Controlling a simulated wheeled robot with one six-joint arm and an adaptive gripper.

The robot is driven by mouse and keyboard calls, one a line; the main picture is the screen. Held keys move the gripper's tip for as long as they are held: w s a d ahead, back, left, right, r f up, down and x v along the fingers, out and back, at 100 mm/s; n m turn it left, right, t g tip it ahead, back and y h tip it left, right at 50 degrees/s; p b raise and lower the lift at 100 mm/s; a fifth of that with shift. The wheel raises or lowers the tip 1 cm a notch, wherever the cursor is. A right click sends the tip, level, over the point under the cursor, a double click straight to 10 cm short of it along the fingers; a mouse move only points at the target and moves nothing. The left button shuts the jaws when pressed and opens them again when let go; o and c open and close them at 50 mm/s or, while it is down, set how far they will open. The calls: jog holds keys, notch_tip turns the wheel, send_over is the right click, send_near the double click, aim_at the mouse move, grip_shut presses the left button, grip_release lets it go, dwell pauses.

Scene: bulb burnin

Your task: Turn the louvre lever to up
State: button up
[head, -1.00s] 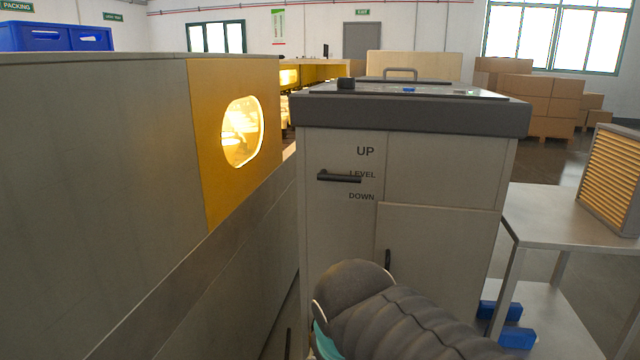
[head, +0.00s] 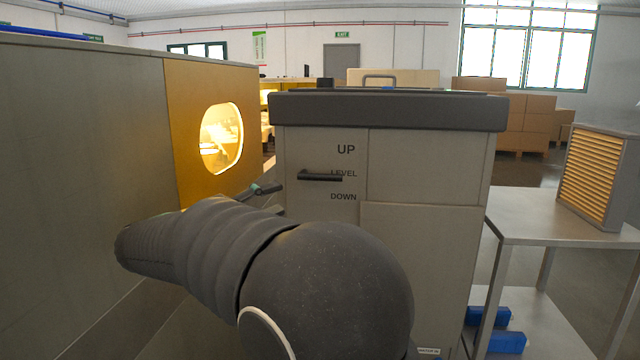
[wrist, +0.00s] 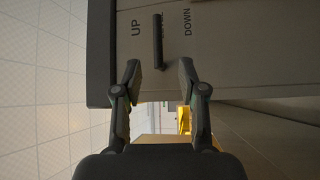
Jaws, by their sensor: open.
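The louvre lever (head: 320,177) is a dark horizontal handle on the front of the grey cabinet (head: 415,165). It points at LEVEL, between the UP and DOWN labels. My gripper (head: 268,189) is just left of the lever in the head view, mostly hidden behind my arm. In the wrist view, my gripper (wrist: 160,70) is open and empty. The lever (wrist: 158,40) stretches away from between its fingertips, with UP on one side and DOWN on the other. I cannot tell how far the fingertips are from the cabinet face.
A large grey housing with a yellow panel (head: 185,130) and glowing window stands close on the left. A metal table (head: 550,225) with a slatted louvre panel (head: 595,178) stands on the right. Blue bins (head: 505,341) sit on its lower shelf. Cardboard boxes (head: 525,115) are stacked behind.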

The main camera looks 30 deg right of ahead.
aim_at(323, 179)
jog(key=x, duration=1.3)
jog(key=shift+w+d+r+p, duration=0.2)
jog(key=shift+w+d+p, duration=0.05)
jog(key=shift+p, duration=0.15)
grip_shut()
